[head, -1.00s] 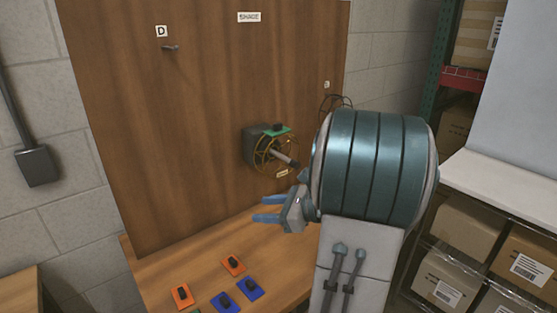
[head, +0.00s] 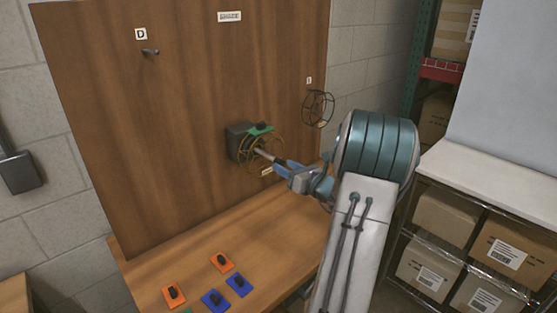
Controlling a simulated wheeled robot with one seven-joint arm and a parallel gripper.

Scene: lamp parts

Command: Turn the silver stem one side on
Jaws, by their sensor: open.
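The silver stem (head: 266,154) sticks out from the middle of a yellow wire ring on a dark grey box (head: 239,140) on the upright wooden board. A green plate with a black knob (head: 260,129) sits at the top of the ring. My gripper (head: 283,164) is open, with its blue fingers at the outer end of the stem. The fingers partly cover that end, and I cannot tell whether they touch it.
The wooden board (head: 180,110) carries a peg (head: 150,52) under a D label and a black wire ring (head: 318,107) at the right. Orange plates (head: 222,262) and blue plates (head: 238,284) with black knobs lie on the bench (head: 150,265). Shelves with boxes (head: 448,217) stand at the right.

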